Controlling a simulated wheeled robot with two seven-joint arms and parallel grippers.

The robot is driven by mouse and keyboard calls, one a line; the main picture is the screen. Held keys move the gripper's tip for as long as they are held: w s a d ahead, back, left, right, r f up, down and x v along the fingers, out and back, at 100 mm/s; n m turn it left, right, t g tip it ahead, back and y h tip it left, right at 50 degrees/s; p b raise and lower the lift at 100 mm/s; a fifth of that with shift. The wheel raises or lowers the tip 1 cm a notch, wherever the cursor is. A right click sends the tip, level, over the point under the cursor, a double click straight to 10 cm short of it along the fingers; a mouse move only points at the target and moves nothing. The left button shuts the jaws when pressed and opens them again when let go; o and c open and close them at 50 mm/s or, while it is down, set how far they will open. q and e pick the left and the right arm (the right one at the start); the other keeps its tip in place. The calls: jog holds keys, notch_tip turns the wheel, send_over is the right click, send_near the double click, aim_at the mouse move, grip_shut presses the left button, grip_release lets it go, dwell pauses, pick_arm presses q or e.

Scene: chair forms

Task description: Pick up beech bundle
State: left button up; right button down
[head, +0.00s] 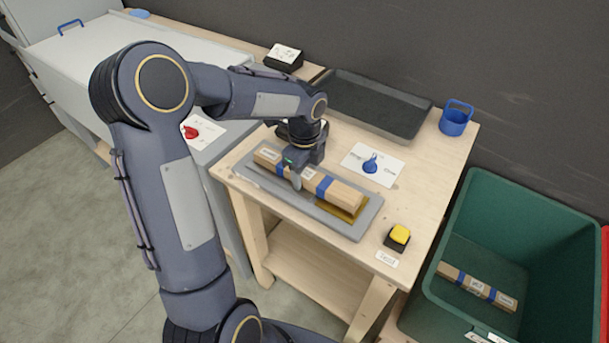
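A beech bundle (338,193), a pale wooden block with blue bands, lies on a grey tray (358,227) on the wooden table. A brownish-yellow piece shows under its right end. My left gripper (297,178) is over the left-middle part of this bundle, pointing down, with a finger against its near side. The far finger is hidden, so I cannot tell whether it grips. A second similar bundle (478,287) lies inside the green crate (552,232) at the right. My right gripper is not in view.
A dark empty tray (377,103) and a blue cup (455,118) stand at the table's back. A blue funnel-like item (370,163) sits on a white card. A yellow-topped black block (398,235) is near the right edge. A red item (190,132) lies left.

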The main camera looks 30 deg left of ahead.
pick_arm(q)
jog(key=c, duration=0.8)
jog(key=shift+r, duration=0.15)
jog(key=shift+r, duration=0.2)
notch_tip(320, 180, up, 2)
jog(key=shift+r, duration=0.1)
jog(key=s+d+r+b, duration=0.1)
jog(key=s+d+r, duration=0.1)
jog(key=s+r, duration=0.8)
jog(key=s, duration=0.4)
